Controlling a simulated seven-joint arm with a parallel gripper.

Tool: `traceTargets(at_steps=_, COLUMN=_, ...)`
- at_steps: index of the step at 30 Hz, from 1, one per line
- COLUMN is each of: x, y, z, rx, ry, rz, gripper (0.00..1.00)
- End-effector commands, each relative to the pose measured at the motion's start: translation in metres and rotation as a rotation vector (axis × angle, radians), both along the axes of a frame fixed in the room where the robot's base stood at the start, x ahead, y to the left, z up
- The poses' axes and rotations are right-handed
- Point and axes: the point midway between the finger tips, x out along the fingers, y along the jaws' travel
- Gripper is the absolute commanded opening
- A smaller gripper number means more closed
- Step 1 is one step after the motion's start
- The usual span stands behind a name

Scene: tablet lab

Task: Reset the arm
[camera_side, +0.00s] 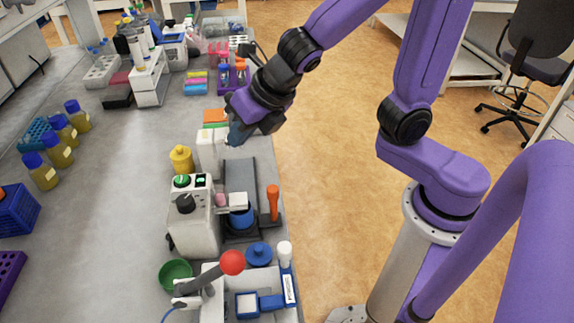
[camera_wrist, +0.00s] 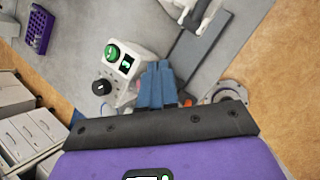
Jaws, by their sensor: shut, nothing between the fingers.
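My gripper (camera_side: 236,131) is at the end of my purple arm, above the bench near its right edge. In the wrist view its blue fingers (camera_wrist: 157,86) are together with nothing between them. In the side view it hangs over the far end of a dark grey strip (camera_side: 240,177). The white device (camera_side: 193,230) with a green-lit knob and a black knob stands nearer the camera, to the left of the strip. The same device shows in the wrist view (camera_wrist: 121,80), left of and partly behind the fingers.
A yellow bottle (camera_side: 181,159), an orange-handled tool (camera_side: 273,201), a red-ball lever (camera_side: 232,263) and a green bowl (camera_side: 174,272) stand around the device. Capped bottles (camera_side: 60,154) and a blue crate (camera_side: 16,211) are at left. The bench middle is mostly clear.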

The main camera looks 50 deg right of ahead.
Motion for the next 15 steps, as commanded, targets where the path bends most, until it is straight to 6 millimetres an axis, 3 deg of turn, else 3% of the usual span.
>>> traceTargets(at_steps=8, x=-0.058, y=-0.054, z=-0.016, rx=0.255, ry=0.253, rz=-0.656, gripper=0.00)
traceTargets(at_steps=15, x=-0.121, y=-0.094, z=-0.026, rx=0.390, ry=0.434, rz=-1.248, gripper=0.00)
